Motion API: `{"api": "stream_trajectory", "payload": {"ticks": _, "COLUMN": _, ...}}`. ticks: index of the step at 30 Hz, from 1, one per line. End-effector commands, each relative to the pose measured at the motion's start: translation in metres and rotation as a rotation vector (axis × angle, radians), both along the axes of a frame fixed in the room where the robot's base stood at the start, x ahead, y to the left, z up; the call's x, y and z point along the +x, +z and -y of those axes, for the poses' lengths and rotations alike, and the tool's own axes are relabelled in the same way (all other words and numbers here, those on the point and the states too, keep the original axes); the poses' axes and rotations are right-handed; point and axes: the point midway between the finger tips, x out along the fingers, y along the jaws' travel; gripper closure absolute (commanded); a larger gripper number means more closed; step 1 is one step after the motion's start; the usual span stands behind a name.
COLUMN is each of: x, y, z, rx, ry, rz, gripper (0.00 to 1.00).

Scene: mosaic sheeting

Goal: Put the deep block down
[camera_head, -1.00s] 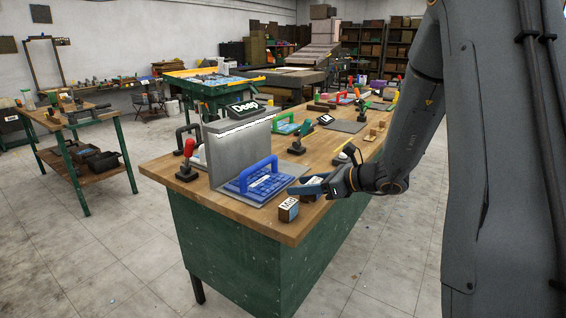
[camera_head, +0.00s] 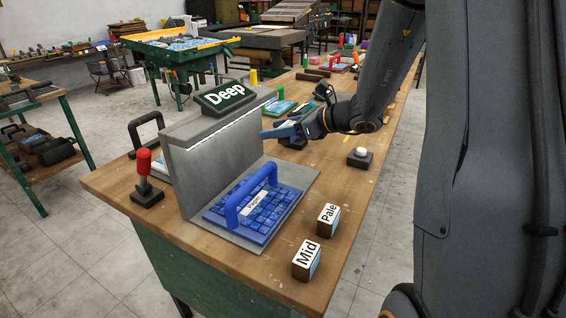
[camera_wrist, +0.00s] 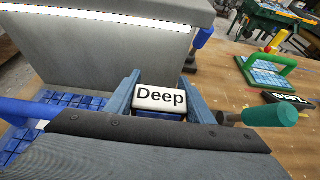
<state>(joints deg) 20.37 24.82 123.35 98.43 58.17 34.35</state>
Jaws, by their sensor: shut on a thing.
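The deep block (camera_wrist: 160,98), white-topped and marked "Deep", is between the two blue-grey fingers of my gripper (camera_wrist: 158,92) in the wrist view. My gripper is shut on it. In the head view my gripper (camera_head: 283,131) is right of the grey stand, beyond the blue-handled sheet; the block cannot be made out there. Whether the block touches the table is not clear. The Mid block (camera_head: 307,260) and the Pale block (camera_head: 328,219) stand on the front right of the wooden table (camera_head: 190,262).
A grey stand (camera_head: 185,170) carries a "Deep" sign (camera_head: 224,96). Before it lies a blue tile sheet (camera_head: 262,220) with a blue handle (camera_head: 240,199). A red-handled tool (camera_head: 145,170) stands left; a white-topped button (camera_head: 360,157) stands right. A green-handled tool (camera_wrist: 268,115) lies near my fingers.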

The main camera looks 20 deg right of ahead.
Motion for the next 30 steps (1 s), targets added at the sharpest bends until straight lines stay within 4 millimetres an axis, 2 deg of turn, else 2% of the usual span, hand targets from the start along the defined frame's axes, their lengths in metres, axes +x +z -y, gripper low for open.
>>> {"api": "stream_trajectory", "payload": {"ticks": 9, "x": 0.000, "y": -0.045, "z": -0.001, "rx": 0.002, "ry": 0.000, "rz": -0.005, "gripper": 0.78}}
{"api": "stream_trajectory", "payload": {"ticks": 16, "x": 0.000, "y": -0.062, "z": 0.000, "rx": 0.001, "ry": -0.001, "rz": -0.001, "gripper": 0.78}}
{"api": "stream_trajectory", "payload": {"ticks": 24, "x": 0.000, "y": -0.094, "z": 0.001, "rx": 0.001, "ry": -0.002, "rz": -0.002, "gripper": 0.78}}
{"api": "stream_trajectory", "payload": {"ticks": 30, "x": 0.000, "y": -0.100, "z": 0.001, "rx": -0.001, "ry": -0.002, "rz": 0.001, "gripper": 0.78}}
